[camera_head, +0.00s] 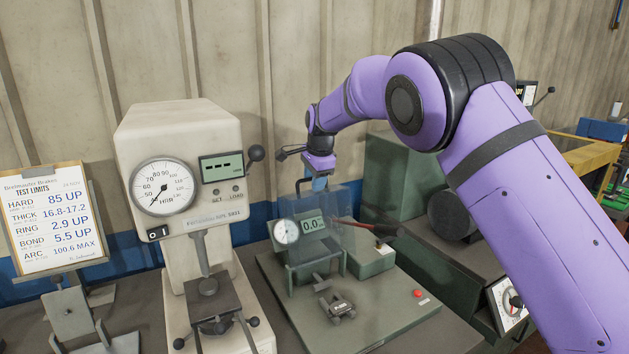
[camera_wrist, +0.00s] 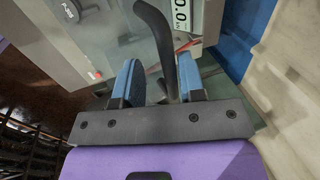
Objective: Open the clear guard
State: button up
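The clear guard (camera_head: 343,207) is a see-through panel standing over the green test fixture, in front of its dial and 0.0 display; it looks down. Its dark bar handle (camera_head: 298,186) rises at its top left edge. My gripper (camera_head: 319,184) is right beside the handle, above the guard, pointing down. In the wrist view my two blue fingers (camera_wrist: 160,66) are apart, and the handle (camera_wrist: 158,30) runs into the space between them, closer to the right finger. I cannot tell whether that finger touches it. The far part of the handle is hidden behind the gripper.
A cream hardness tester (camera_head: 180,140) with a ball-ended lever stands left of the fixture. A test-limits board (camera_head: 45,218) stands far left.

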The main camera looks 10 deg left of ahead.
jog(key=v, duration=1)
jog(key=shift+r, duration=0.3)
jog(key=shift+s, duration=0.1)
jog(key=shift+d, duration=0.1)
jog(key=s+d+r+n, duration=0.2)
jog(key=s+d+r, duration=0.3)
jog(key=d, duration=0.4)
jog(key=s+d+r+n+t, duration=0.1)
jog(key=s+d+r, duration=0.2)
jog(key=s+d, duration=0.5)
jog(key=s+d+r+n, duration=0.2)
jog(key=s+d+r, duration=0.3)
jog(key=d, duration=0.4)
jog(key=s+d+f+n, duration=0.2)
jog(key=s+d+f, duration=0.1)
jog(key=s, duration=0.6)
jog(key=s+d+f+n+t+h, duration=0.1)
jog(key=s+d+f, duration=0.3)
jog(key=s, duration=0.6)
jog(key=s+d+f+n, duration=0.3)
jog(key=s+d, duration=0.1)
jog(key=s, duration=0.6)
jog(key=shift+t+h, duration=0.3)
jog(key=shift+t, duration=0.1)
